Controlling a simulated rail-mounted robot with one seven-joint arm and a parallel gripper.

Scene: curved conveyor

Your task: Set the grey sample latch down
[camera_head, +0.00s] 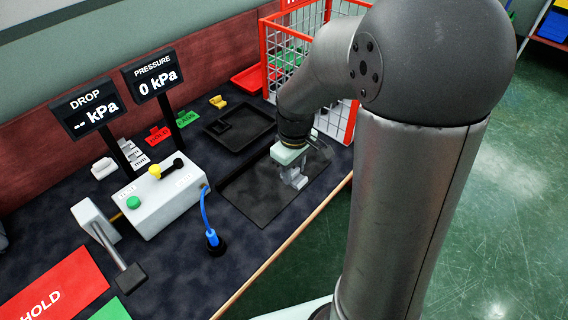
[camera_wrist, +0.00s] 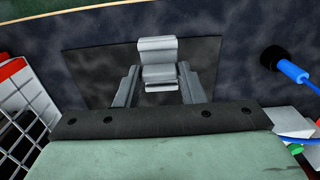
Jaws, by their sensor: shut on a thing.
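The grey sample latch (camera_wrist: 157,50) shows in the wrist view as a light grey stepped piece between the two grey fingers of my gripper (camera_wrist: 158,88). The fingers are shut on it. Behind it lies a dark rectangular mat (camera_wrist: 90,75). In the head view my gripper (camera_head: 294,178) points down over the right part of this mat (camera_head: 250,199). The latch is too small and too covered by the fingers to make out there. I cannot tell whether the latch touches the mat.
A black tray (camera_head: 262,127) lies behind the mat, and a red wire basket (camera_head: 270,65) stands close behind my arm. A control box (camera_head: 162,200) and a blue-cabled plug (camera_head: 213,240) are to the left. The bench's front edge (camera_head: 285,245) is near.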

